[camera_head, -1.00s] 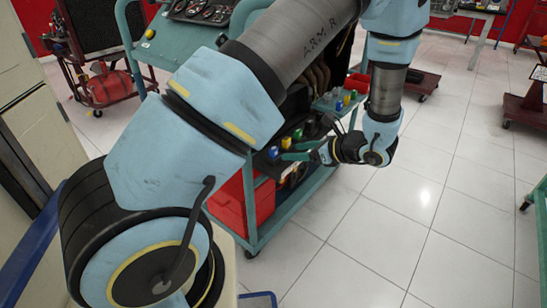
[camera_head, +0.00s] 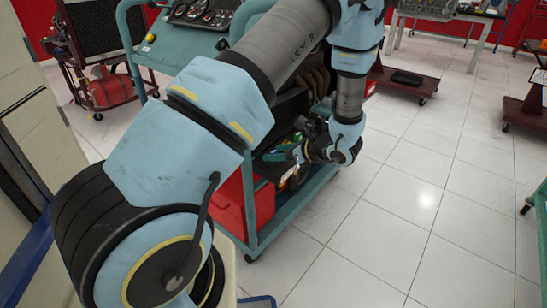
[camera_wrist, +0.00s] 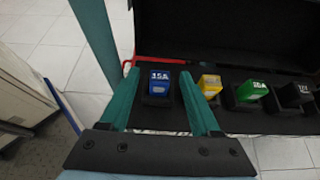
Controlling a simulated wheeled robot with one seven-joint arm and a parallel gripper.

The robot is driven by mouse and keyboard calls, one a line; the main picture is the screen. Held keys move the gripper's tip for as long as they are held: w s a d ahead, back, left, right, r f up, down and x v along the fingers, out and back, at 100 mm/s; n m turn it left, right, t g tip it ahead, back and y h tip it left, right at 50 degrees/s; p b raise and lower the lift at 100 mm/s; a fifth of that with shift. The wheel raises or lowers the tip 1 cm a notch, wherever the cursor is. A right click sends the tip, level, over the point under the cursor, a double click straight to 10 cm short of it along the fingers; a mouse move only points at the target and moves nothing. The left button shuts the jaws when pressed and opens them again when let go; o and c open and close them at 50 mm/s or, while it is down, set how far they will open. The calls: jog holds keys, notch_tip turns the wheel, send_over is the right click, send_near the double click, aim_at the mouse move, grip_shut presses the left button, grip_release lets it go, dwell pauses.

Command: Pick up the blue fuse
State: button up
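The blue fuse (camera_wrist: 160,83), marked 15A, stands upright in a black holder in the wrist view. My gripper (camera_wrist: 159,74) is open, with one teal finger on each side of the blue fuse in that picture. A gap shows between the fuse and each finger, so it is not gripped. In the head view my gripper (camera_head: 287,152) is over the teal trainer cart, and I cannot make out the blue fuse there behind my arm.
To the right of the blue fuse stand a yellow fuse (camera_wrist: 210,86), a green fuse (camera_wrist: 250,91) and a black fuse (camera_wrist: 291,95) in their own holders. A red box (camera_head: 229,205) sits low in the teal cart (camera_head: 250,190).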

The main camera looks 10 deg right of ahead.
grip_shut()
jog(key=shift+r, duration=0.1)
dwell(0.5)
